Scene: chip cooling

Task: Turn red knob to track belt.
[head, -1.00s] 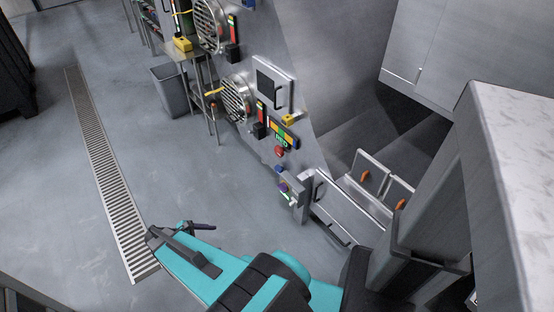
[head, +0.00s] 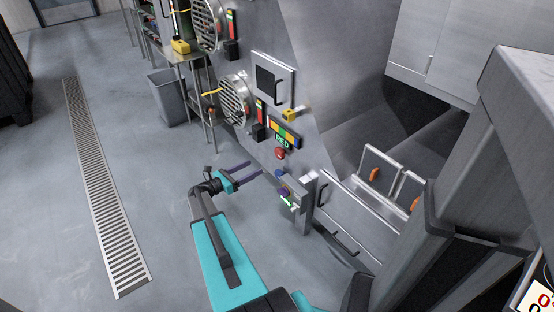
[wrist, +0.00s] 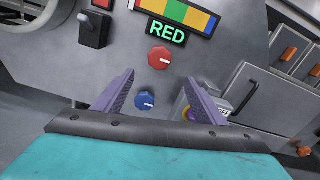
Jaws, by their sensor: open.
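The red knob (wrist: 160,58) sits on the grey machine panel, just under a green-lit "RED" display (wrist: 166,33). It also shows in the head view (head: 280,154). A blue knob (wrist: 145,101) is below it, seen between my fingers. My gripper (wrist: 158,85) is open and empty, its purple fingers pointing at the panel. In the head view my gripper (head: 254,169) is left of the panel and a little below the red knob, apart from it. A strip of coloured blocks (wrist: 178,14) is above the display. The belt is not clearly seen.
A grey box with a yellow and purple button (wrist: 187,112) stands right of the blue knob. A black switch (wrist: 93,30) is at the upper left. Drawers with handles (head: 346,215) are to the right. Open floor (head: 150,190) lies left of my arm.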

